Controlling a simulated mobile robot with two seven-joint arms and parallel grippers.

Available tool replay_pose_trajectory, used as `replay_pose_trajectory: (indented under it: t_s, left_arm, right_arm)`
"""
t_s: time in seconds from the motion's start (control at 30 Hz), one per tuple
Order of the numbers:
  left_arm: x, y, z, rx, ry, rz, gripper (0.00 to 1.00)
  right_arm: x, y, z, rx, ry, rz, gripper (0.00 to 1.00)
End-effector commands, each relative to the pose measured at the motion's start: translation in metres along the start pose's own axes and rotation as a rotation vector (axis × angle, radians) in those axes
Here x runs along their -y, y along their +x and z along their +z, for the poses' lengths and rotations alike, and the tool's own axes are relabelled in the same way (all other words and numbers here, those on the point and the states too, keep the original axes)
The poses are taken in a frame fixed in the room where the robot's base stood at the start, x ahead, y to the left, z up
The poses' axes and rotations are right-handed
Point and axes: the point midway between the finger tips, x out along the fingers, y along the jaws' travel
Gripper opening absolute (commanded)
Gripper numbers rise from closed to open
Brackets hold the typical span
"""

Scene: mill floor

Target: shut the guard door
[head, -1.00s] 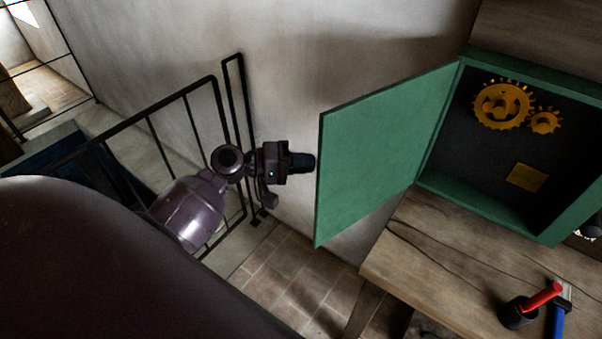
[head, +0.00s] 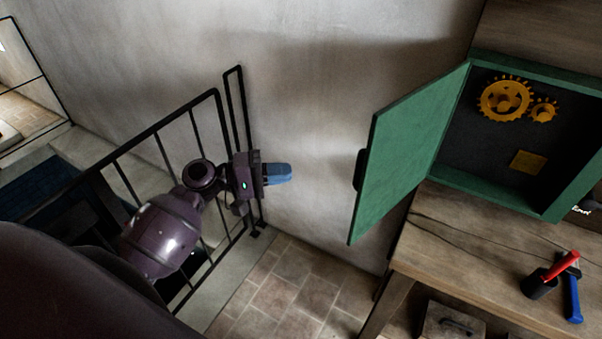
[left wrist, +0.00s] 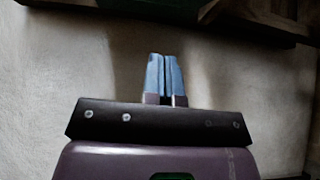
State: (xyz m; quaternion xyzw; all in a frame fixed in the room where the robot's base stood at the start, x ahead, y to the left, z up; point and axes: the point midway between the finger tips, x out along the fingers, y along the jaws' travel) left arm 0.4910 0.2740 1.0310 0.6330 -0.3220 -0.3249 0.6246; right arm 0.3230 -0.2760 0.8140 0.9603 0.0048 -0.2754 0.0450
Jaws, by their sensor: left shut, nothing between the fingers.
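The green guard door (head: 407,150) stands open in the head view, swung out to the left of its green cabinet (head: 480,189). A dark handle (head: 360,170) shows at the door's free edge. Inside the cabinet are two yellow gears (head: 505,100). My left gripper (head: 290,173) is shut and empty, to the left of the door with a clear gap between them. In the left wrist view its blue fingers (left wrist: 165,77) are together, with the pale wall beyond them. My right gripper is not in view.
The cabinet stands on a wooden bench (head: 470,255). A black railing (head: 210,150) is close behind my left arm. The tiled floor (head: 285,285) is clear.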

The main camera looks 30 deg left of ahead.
Motion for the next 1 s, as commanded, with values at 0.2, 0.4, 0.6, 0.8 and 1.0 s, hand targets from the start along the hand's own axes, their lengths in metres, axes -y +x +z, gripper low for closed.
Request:
replay_pose_trajectory:
  t_s: [0.2,0.4,0.6,0.8,1.0]
  left_arm:
    - [-0.004,0.036,0.0,0.002,0.0,0.004,0.0]
    - [-0.003,0.071,0.0,0.002,0.0,0.002,0.0]
    - [-0.003,0.099,0.009,0.001,-0.001,0.002,0.0]
    - [-0.002,0.114,0.024,-0.001,-0.001,0.0,0.0]
    - [0.0,0.118,0.028,-0.001,0.0,0.0,0.0]
  right_arm:
    - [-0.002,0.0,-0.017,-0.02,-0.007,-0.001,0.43]
    - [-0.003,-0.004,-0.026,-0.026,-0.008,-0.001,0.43]
    - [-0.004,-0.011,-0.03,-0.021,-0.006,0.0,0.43]
    - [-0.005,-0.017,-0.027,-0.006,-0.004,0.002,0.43]
    - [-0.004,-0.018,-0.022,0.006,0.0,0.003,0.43]
